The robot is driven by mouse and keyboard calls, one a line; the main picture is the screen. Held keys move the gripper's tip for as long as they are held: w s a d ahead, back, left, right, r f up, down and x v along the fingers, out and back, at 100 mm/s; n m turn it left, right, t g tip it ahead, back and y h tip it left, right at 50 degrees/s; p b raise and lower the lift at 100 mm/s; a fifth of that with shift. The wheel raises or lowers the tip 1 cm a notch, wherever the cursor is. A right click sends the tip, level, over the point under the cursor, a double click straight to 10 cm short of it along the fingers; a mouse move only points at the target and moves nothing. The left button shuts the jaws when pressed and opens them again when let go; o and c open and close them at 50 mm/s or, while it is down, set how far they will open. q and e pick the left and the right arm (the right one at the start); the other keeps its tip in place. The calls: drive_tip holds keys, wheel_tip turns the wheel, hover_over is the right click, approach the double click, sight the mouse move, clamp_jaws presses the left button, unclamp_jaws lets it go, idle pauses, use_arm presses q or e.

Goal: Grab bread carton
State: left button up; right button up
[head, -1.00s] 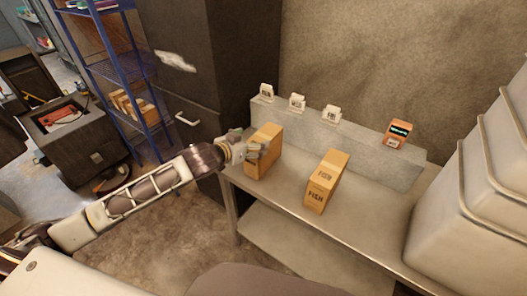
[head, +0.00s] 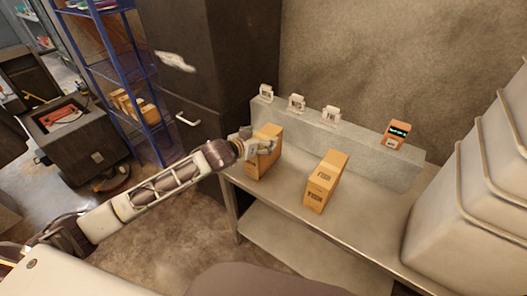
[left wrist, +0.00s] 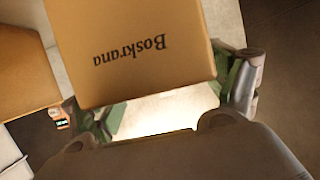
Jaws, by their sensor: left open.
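An orange-brown carton (head: 264,163) stands upright at the left end of the metal table. The left wrist view shows this carton (left wrist: 135,50) with "Boskrana" printed on it; I see no word for bread. My left gripper (head: 262,146) is at its upper part. In the left wrist view the left gripper's (left wrist: 175,100) green-padded fingers are open, one at each side of the carton's near end. I cannot tell whether either finger touches it. A second carton (head: 325,182), marked "FISH", stands to the right. My right gripper is not in view.
The metal table (head: 285,194) has a grey raised ledge (head: 350,143) at its back. Several small white tags and an orange device (head: 397,135) with a lit display stand on it. Stacked pale bins (head: 460,210) fill the right end. A dark cabinet (head: 215,60) stands behind the left end.

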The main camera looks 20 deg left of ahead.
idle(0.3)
use_arm(q)
drive_tip(key=shift+s, duration=0.1)
clamp_jaws()
idle(0.5)
